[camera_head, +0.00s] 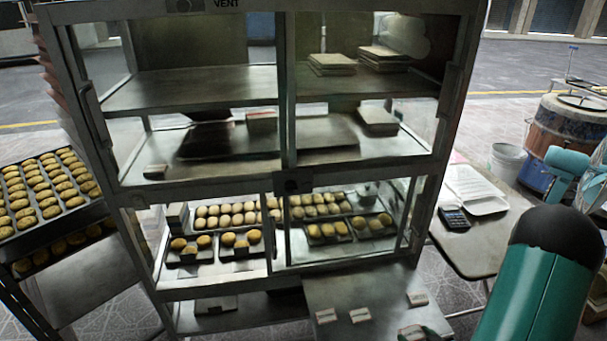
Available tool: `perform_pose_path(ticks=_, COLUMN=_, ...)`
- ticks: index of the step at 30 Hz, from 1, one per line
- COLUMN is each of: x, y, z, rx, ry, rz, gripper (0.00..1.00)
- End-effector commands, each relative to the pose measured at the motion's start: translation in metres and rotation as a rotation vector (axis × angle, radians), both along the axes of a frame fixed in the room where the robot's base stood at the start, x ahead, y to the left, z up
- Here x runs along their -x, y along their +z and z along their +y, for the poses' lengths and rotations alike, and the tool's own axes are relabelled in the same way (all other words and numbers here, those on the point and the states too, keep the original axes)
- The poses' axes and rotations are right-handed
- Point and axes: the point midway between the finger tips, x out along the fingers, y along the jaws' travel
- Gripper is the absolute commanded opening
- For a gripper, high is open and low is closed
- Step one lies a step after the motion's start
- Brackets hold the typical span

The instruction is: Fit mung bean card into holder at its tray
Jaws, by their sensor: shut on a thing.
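Several small white cards with reddish print are on the grey ledge (345,285) in front of the cabinet: a left card (326,316), a middle card (360,315) and a right card (418,299). Another card (410,332) is at the bottom edge, by the tip of my gripper (428,334), which is mostly cut off by the frame. My gripper is shut on this card. The print is too small to read, so I cannot tell which is mung bean. Pastry trays (240,254) stand in the lower cabinet, with small pale holders or cards at some fronts.
The glass cabinet (285,182) has framed panes and door handles. A side table (476,238) with a calculator (454,219) and papers stands right. A barrel oven (567,138) is behind it. A pastry rack (40,240) stands left.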

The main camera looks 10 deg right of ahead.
Motion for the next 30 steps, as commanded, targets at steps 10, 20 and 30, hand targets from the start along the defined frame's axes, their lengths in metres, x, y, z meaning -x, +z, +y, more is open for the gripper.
perform_pose_path(ticks=10, x=-0.133, y=0.009, z=0.101, rx=-0.002, ry=-0.05, rz=-0.001, gripper=0.34)
perform_pose_path(ticks=20, x=-0.182, y=0.017, z=0.206, rx=-0.002, ry=-0.103, rz=0.0, gripper=0.34)
perform_pose_path(ticks=30, x=-0.185, y=0.018, z=0.221, rx=0.001, ry=-0.116, rz=0.001, gripper=0.34)
